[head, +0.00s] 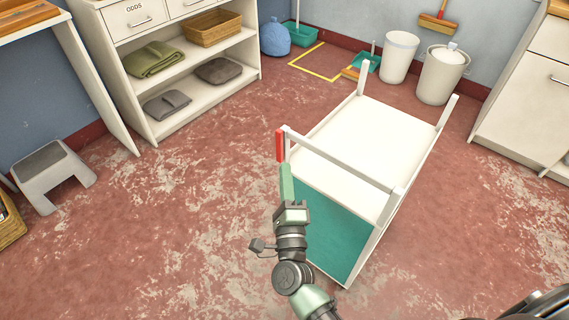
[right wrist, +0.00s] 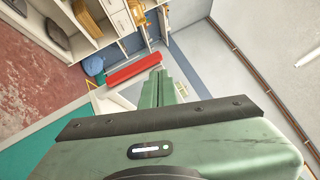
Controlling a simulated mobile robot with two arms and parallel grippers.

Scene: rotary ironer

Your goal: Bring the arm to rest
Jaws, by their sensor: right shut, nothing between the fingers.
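My right arm comes up from the bottom middle of the head view. Its right gripper (head: 286,168) has green fingers that are shut with nothing between them. The fingertips show in the right wrist view (right wrist: 158,72), closed together. They are close to a red block (head: 280,145) on the near left corner of a white cart (head: 362,140). The red block also shows in the right wrist view (right wrist: 133,69), just beyond the tips. I cannot tell whether the fingers touch it. My left gripper is in neither view.
The cart has a teal end panel (head: 325,226) beside my right arm. White shelves (head: 190,105) hold folded cloths and a basket (head: 213,27). A grey-topped step stool (head: 52,175) stands at left. Two bins (head: 399,58) (head: 441,76) stand behind. The red floor left of the cart is clear.

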